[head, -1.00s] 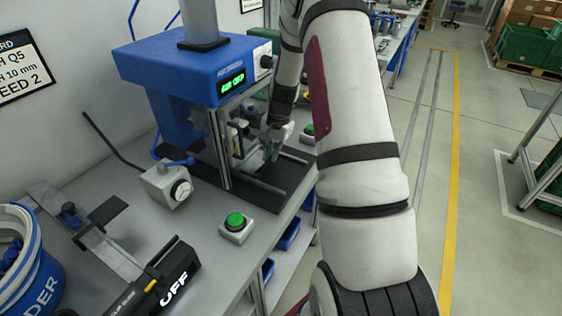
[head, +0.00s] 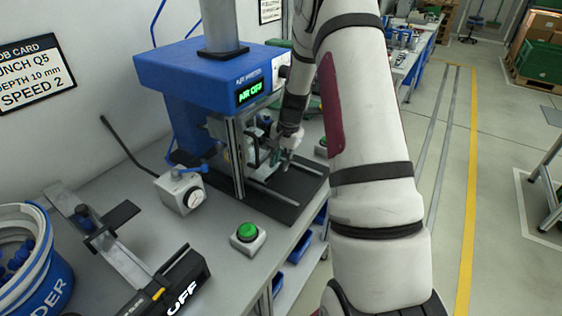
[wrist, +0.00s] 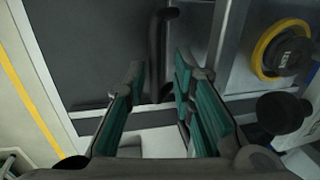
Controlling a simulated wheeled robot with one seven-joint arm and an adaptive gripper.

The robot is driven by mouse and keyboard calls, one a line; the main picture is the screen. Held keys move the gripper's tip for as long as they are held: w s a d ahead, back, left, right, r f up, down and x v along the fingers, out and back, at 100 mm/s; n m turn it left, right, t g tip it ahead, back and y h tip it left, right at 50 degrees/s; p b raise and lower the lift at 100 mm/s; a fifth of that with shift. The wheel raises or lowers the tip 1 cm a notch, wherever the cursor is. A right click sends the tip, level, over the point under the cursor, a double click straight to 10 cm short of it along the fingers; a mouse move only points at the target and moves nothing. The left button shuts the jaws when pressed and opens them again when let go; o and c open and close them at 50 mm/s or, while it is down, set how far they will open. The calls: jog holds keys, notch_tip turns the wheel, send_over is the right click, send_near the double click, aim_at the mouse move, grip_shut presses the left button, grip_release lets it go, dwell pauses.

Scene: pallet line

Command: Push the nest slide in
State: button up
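The nest slide's dark base with pale rails (head: 285,200) sticks out from the front of the blue press (head: 175,75). My gripper (head: 279,158) is low at the press front, over the rails; my wrist partly hides the nest area. In the wrist view, my gripper's teal-padded fingers (wrist: 158,100) stand apart with a clear gap. A black curved bar, which looks like a handle (wrist: 157,45), lies ahead of that gap; I cannot tell whether a finger touches it.
A green button box (head: 248,237) and a dial box (head: 183,192) stand on the bench. A blue bucket (head: 50,285) is at left. A yellow-ringed black knob (wrist: 284,50) is close right of my fingers.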

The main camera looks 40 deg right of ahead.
jog(key=shift+a+r, duration=0.1)
notch_tip(320, 180, up, 12)
jog(key=s, duration=0.2)
jog(key=shift+d+f, duration=0.2)
jog(key=shift+d, duration=0.25)
jog(key=shift+s, duration=0.1)
